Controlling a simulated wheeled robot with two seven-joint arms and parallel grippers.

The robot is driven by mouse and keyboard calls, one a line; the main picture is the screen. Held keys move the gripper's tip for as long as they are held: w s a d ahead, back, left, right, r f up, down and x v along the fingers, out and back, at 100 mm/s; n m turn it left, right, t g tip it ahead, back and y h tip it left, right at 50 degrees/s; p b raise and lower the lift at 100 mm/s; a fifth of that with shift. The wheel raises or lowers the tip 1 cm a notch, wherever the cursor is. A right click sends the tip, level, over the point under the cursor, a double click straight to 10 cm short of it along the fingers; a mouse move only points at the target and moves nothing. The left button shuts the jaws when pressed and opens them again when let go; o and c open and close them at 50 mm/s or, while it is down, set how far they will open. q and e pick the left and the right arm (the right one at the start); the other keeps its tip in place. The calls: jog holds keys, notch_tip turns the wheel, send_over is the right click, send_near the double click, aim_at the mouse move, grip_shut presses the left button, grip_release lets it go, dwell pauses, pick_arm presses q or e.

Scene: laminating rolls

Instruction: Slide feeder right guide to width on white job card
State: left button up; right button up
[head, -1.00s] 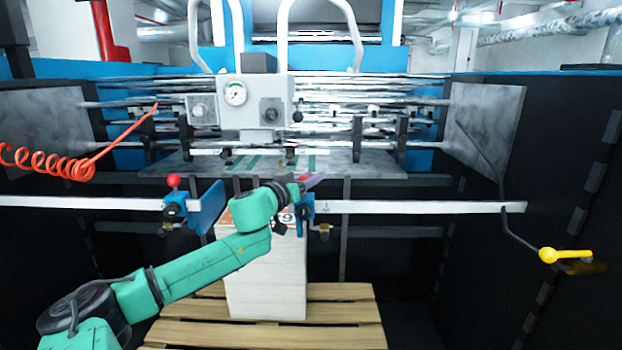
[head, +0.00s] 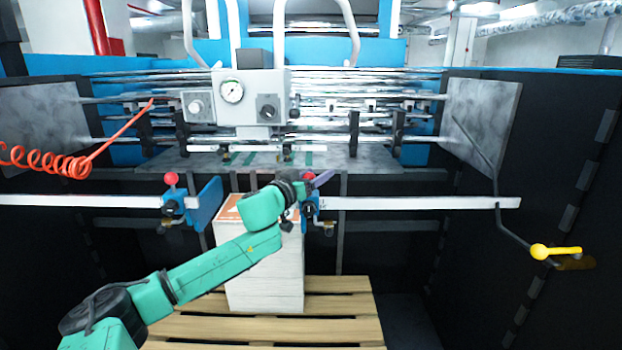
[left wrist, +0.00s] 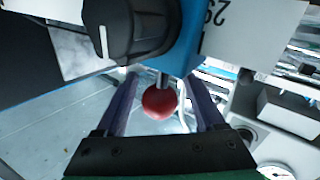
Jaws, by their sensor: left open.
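The feeder right guide (head: 311,209) is a blue block on the white rail (head: 420,203). My left gripper (head: 318,181) is over it and partly hides it. In the left wrist view the guide's red ball knob (left wrist: 159,104) sits between the two open fingers (left wrist: 165,88), with a gap on each side. The guide's blue body (left wrist: 185,50) and a black knob (left wrist: 140,28) show beyond. A white strip (left wrist: 262,25) there has upside-down printed figures. No white job card can be clearly made out. My right gripper is not in view.
The left guide (head: 208,205) with its red knob (head: 171,179) is on the same rail. A paper stack (head: 262,270) with an orange-and-white top stands on a wooden pallet (head: 335,305). A yellow-handled crank (head: 555,252) is at right. The rail right of the guide looks clear.

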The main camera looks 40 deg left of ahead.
pick_arm(q)
jog(key=shift+s+a+f+b, duration=0.1)
jog(key=shift+s+f+b, duration=0.15)
jog(key=shift+s+b, duration=0.15)
jog(key=shift+s+f+b, duration=0.1)
jog(key=shift+s+b, duration=0.4)
jog(key=shift+s, duration=0.2)
jog(key=shift+s+d, duration=0.2)
jog(key=shift+s, duration=0.15)
jog(key=shift+s+d+b, duration=0.1)
jog(key=shift+s+b, duration=0.25)
jog(key=shift+s, duration=0.65)
jog(key=s+p, duration=0.1)
jog(key=s, duration=0.8)
jog(key=shift+s+d+r, duration=0.25)
jog(key=shift+r, duration=0.05)
